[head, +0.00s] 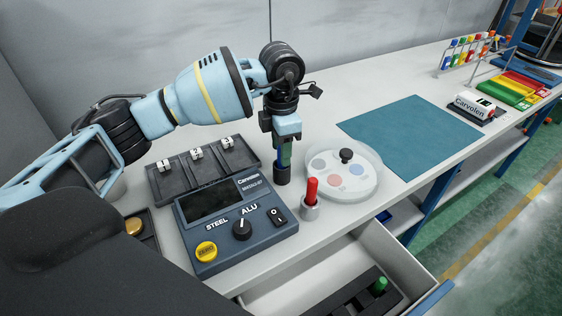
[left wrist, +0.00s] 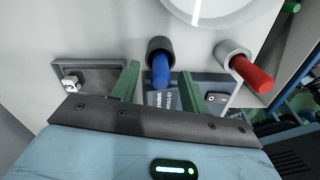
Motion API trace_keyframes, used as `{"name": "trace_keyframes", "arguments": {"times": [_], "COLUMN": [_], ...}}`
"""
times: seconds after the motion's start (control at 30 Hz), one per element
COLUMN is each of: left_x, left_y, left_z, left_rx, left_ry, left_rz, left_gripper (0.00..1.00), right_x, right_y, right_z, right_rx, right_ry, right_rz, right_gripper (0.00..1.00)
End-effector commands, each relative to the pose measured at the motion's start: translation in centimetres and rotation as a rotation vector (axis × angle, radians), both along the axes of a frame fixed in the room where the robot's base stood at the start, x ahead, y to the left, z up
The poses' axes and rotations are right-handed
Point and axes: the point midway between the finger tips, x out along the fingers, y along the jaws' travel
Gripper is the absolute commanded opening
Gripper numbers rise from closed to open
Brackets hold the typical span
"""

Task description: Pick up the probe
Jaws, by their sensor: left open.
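Two pen-like rods fit the word probe, and no label tells them apart. A blue rod (left wrist: 161,71) stands in a black cup (left wrist: 160,45); this cup shows in the head view (head: 282,176) beside the tester. A red rod (head: 312,189) stands upright in a grey cup (head: 310,210) to its right. My left gripper (head: 284,148) points down over the blue rod, its green fingers open. In the left wrist view the fingers (left wrist: 158,74) lie on either side of the blue rod with gaps. My right gripper is not in view.
The tester (head: 265,240) with its screen and knobs stands left of the cups. A black tray (head: 208,182) with numbered tags lies behind it. A round clear dish (head: 364,187) is close on the right. An open drawer (head: 295,300) is below. The teal mat (head: 440,120) is bare.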

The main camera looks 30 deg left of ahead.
Motion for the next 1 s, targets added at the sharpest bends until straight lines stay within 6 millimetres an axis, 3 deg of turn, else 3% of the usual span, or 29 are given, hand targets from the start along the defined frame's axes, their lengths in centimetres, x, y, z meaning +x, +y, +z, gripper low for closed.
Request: {"name": "trace_keyframes", "arguments": {"times": [0.13,0.4,0.73,1.0], "left_x": [0.0,0.0,0.0,0.0], "left_y": [0.0,-0.1,-0.1,-0.1], "left_z": [-1.4,-1.6,-1.6,-1.5], "left_rx": [0.0,0.0,-0.001,-0.001], "left_ry": [0.0,-0.001,-0.001,-0.002], "left_rz": [0.0,0.0,0.0,0.0], "left_gripper": [0.45,0.45,0.02,0.0], "right_x": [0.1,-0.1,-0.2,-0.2], "right_y": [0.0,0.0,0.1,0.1], "right_z": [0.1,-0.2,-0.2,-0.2], "right_rx": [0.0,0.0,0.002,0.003], "right_ry": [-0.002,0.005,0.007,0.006], "right_rz": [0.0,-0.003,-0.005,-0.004], "right_gripper": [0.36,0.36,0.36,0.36]}}
